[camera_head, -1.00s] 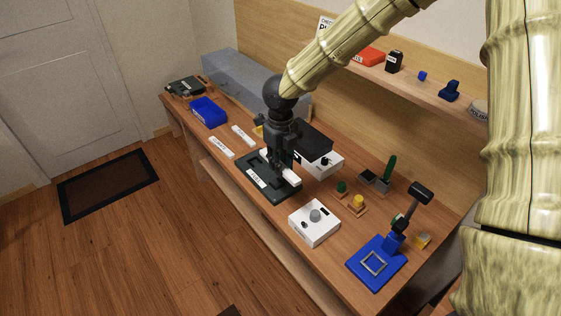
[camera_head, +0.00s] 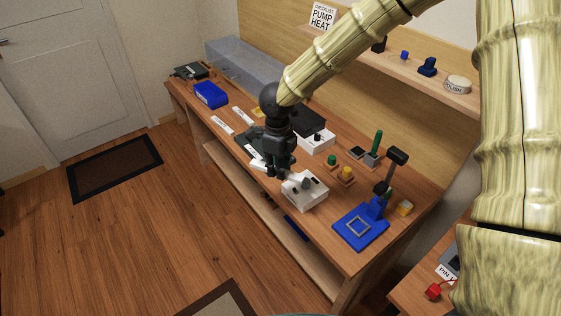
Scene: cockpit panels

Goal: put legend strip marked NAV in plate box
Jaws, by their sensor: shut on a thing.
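My gripper (camera_head: 278,173) points down over the bench, between the dark panel and a white box with a grey knob. It is shut on a white strip (camera_head: 259,165), whose end shows at the gripper's left; its marking cannot be read. Two other white strips lie on the bench: one nearer the front edge (camera_head: 222,125), one behind it (camera_head: 242,116). A blue open box (camera_head: 210,95) stands toward the far left end; I cannot tell whether it is the plate box. The dark panel (camera_head: 246,139) bears a white label and is partly hidden by my gripper.
The white knob box (camera_head: 312,195) is close to my gripper's right. A blue stand (camera_head: 361,228), a black-headed tool (camera_head: 397,157) and green and yellow buttons stand at the right. A white box with a black top (camera_head: 317,140) is behind. A shelf (camera_head: 405,68) overhangs the back.

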